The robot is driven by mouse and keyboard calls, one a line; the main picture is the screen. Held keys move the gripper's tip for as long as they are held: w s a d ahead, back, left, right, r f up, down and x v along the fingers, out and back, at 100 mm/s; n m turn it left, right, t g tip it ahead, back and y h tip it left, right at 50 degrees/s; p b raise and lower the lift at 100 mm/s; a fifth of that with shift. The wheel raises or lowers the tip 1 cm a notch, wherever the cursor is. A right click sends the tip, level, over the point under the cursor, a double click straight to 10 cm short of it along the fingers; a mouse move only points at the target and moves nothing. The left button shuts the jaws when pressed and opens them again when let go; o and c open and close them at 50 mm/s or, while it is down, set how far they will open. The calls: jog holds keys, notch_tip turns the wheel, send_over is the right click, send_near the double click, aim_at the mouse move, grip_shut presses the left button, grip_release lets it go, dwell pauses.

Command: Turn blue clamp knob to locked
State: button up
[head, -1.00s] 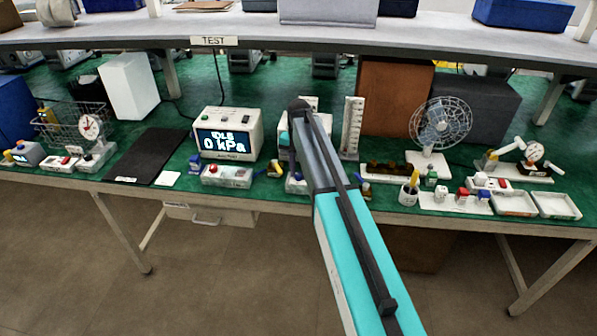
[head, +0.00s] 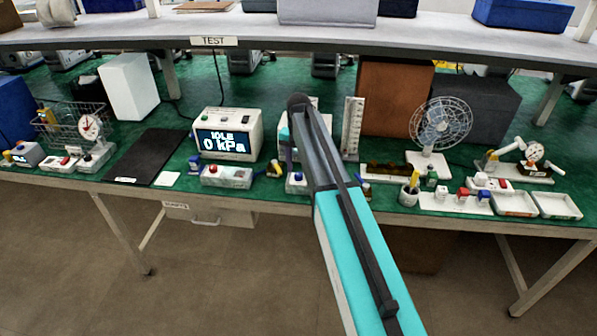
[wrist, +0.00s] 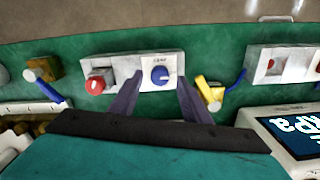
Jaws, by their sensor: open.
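The blue clamp knob (wrist: 160,74) sits on a white fixture panel (wrist: 150,88) with printed lettering beside it. Its white pointer mark shows, but I cannot tell whether it stands at locked. In the head view the blue knob (head: 298,177) shows near the bench's front edge, just left of my arm. My gripper (wrist: 160,80) is open and empty, with one dark finger on each side of the knob in the wrist view. I cannot tell whether either finger touches it. My arm hides part of the fixture in the head view.
A red button (wrist: 94,86) is on the same fixture. A yellow fitting with a blue lever (wrist: 212,92) lies close beside one finger. The pressure display (head: 228,136) reads IDLE, 0 kPa. A white ruled stand (head: 352,128) rises behind my arm.

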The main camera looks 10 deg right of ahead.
aim_at(299, 174)
notch_tip(299, 174, up, 12)
jog(key=b, duration=0.2)
dwell(0.4)
dwell(0.4)
